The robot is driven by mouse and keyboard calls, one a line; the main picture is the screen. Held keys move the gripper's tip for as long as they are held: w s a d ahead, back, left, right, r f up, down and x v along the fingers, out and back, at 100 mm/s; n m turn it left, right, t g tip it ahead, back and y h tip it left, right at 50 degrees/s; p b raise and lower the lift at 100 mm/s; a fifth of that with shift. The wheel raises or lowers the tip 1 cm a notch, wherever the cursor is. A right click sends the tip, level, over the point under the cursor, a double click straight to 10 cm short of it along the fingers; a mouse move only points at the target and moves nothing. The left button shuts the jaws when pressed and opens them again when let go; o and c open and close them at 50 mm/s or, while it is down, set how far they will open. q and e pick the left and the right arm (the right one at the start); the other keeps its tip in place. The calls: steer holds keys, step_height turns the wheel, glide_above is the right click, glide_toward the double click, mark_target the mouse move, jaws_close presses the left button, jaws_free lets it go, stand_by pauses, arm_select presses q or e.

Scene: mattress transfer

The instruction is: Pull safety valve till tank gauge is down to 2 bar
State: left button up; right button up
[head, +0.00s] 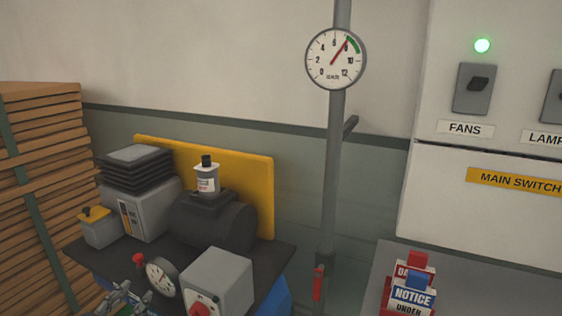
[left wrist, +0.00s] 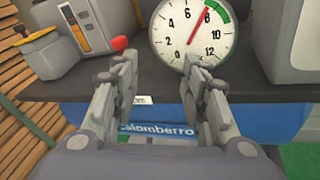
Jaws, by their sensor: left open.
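The tank gauge (head: 162,277) is a round white dial at the front of the compressor bench. In the left wrist view its dial (left wrist: 175,52) has a red needle pointing between 6 and 8, close to the green arc. A red knob (head: 139,259), seemingly the safety valve, stands just left of the gauge; it also shows in the left wrist view (left wrist: 120,43). My left gripper (head: 128,299) is open and empty in front of the bench, below the knob. In the left wrist view the knob appears just above the left fingertip; contact cannot be told. My right gripper is not in view.
A dark tank (head: 215,222), a grey box with a red switch (head: 218,283) and a grey machine (head: 140,205) crowd the bench. A pipe with a wall gauge (head: 336,58) and a red lever (head: 318,283) stands right. Stacked wood (head: 40,180) is left.

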arm_select(q)
steer(key=s+d+f+m+g+h, duration=0.2)
steer(key=s+d+f+m+g, duration=0.5)
steer(key=s+d+f+m, duration=0.75)
steer(key=s+d+m+g+y, duration=0.3)
steer(key=s+m+g, duration=0.3)
steer(key=s+m, duration=1.05)
step_height(320, 180, down, 28)
steer(key=m+g, duration=0.1)
steer(key=m, duration=0.1)
steer(key=s+a+f+g, duration=0.1)
steer(key=s+f, duration=0.7)
steer(key=f, duration=0.1)
steer(key=shift+a+f+m+y, duration=0.25)
steer(key=shift+m+y, duration=0.05)
steer(key=shift+o, duration=0.3)
steer(key=s+a+f, duration=0.1)
steer(key=s+f, duration=0.4)
steer(key=s, duration=0.4)
steer(key=shift+a+g, duration=0.3)
steer(key=shift+a, duration=0.1)
